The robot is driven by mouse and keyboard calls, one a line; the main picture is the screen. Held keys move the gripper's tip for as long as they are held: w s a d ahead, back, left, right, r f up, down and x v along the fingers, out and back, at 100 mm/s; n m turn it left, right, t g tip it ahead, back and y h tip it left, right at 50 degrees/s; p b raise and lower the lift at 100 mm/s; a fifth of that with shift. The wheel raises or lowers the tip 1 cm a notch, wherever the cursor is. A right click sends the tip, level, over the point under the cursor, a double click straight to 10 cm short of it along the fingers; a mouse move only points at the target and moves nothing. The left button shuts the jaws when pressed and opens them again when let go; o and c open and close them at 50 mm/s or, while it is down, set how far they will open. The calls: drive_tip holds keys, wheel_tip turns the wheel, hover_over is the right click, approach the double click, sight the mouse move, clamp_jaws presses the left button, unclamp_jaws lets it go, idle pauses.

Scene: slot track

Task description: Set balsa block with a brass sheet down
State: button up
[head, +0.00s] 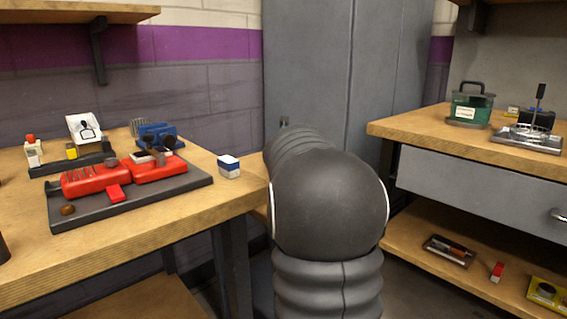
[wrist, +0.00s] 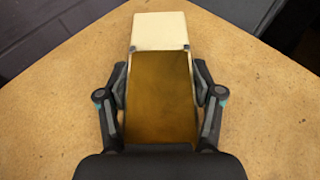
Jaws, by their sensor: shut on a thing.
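The balsa block (wrist: 158,30) is pale cream, with its far end showing in the wrist view. A brown-gold brass sheet (wrist: 158,95) covers its nearer part. My gripper (wrist: 160,90) is shut on the block, with one finger along each side. The block is over a tan wooden surface (wrist: 60,100); I cannot tell whether it touches it. In the head view my own arm fills the middle, and the gripper and block are hidden.
The left bench (head: 150,230) carries a dark tray (head: 120,205) with red parts, and a blue-and-white block (head: 229,166) near its right edge. The right bench (head: 460,145) holds a green container (head: 470,108). A grey cabinet (head: 375,60) stands behind. Around the held block, the wooden surface is clear.

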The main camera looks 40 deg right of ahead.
drive_tip(key=shift+f, duration=0.1)
drive_tip(key=o, duration=1.2)
drive_tip(key=shift+c, duration=0.2)
drive_tip(key=shift+s+a+r, duration=0.1)
drive_tip(key=shift+r, duration=0.15)
drive_tip(key=p+v, duration=0.2)
drive_tip(key=v, duration=0.8)
drive_tip(key=shift+s+a+r, duration=0.1)
drive_tip(key=shift+s+a, duration=0.15)
drive_tip(key=shift+s+a+r, duration=0.1)
drive_tip(key=shift+s+a, duration=0.25)
drive_tip(key=shift+s, duration=0.05)
